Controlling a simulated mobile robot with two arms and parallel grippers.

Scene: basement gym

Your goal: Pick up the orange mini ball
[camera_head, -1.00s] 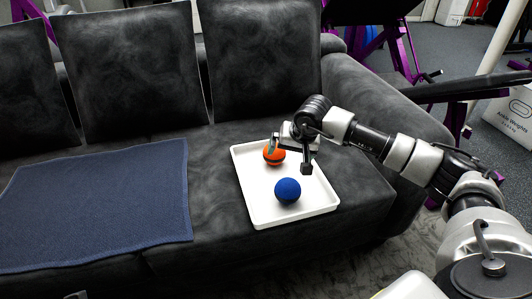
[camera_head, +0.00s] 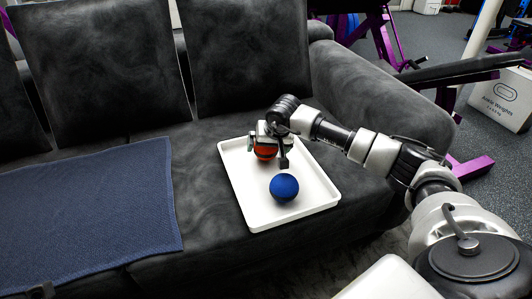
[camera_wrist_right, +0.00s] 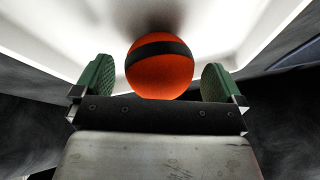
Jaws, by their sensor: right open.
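The orange mini ball (camera_head: 264,153) with a dark band sits in the back part of a white tray (camera_head: 315,199) on the sofa. In the right wrist view the orange ball (camera_wrist_right: 160,78) lies between the two green finger pads of my right gripper (camera_wrist_right: 160,80), with gaps on both sides. My right gripper (camera_head: 267,151) is open, lowered over the ball in the head view and hiding its upper part.
A blue ball (camera_head: 284,187) sits in the front part of the tray, close to my right gripper. A blue towel (camera_head: 90,210) covers the seat to the left. The sofa's right armrest (camera_head: 380,95) stands beyond my forearm.

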